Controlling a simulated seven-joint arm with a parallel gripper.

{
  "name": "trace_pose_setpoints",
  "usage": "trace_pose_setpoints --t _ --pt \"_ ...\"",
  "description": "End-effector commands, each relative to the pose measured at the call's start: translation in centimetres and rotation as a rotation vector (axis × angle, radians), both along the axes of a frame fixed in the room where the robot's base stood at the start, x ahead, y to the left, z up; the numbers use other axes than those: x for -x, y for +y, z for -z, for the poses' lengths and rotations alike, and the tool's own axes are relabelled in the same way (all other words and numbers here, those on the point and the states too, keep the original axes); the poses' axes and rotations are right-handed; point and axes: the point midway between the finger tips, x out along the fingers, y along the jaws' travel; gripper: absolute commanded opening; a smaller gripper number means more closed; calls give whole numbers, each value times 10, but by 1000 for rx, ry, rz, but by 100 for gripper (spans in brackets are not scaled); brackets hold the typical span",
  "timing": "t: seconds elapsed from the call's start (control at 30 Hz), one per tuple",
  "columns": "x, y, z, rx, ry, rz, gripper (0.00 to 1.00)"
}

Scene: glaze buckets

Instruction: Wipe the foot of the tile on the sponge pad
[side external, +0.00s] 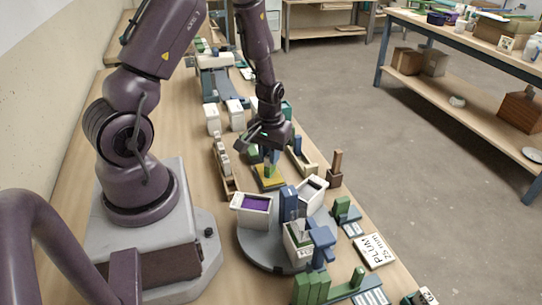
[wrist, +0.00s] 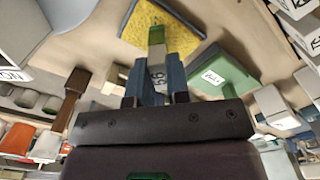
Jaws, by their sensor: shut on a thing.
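My gripper (side external: 268,148) points down over the sponge pad and is shut on a small upright tile. In the wrist view, the tile (wrist: 156,58) is clamped between the two blue-grey fingers of my gripper (wrist: 156,82). The yellow sponge pad (wrist: 135,25) lies in a dark tray just beyond that end. In the side view the pad (side external: 266,183) lies on the bench directly below the tile. I cannot tell whether the tile's foot touches the pad.
A round grey turntable (side external: 247,250) with white buckets, one holding purple glaze (side external: 256,203), stands nearer the camera. White containers (side external: 213,118) stand behind the pad. A wooden rack (side external: 221,165) is left of it. A green block with a label (wrist: 222,75) sits close beside my gripper.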

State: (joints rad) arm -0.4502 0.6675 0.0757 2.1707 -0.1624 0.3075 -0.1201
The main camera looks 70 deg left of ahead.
Motion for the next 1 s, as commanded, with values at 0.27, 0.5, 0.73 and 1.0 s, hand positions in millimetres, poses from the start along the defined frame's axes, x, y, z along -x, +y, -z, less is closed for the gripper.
trace_pose_setpoints --t 0.27,0.5,0.73,1.0 --pt "2 8 1 -3 3 -4 0" --pt "2 19 1 -2 4 -4 0" --pt "1 19 0 -1 3 -1 0" --pt "1 6 -1 -1 2 0 0"
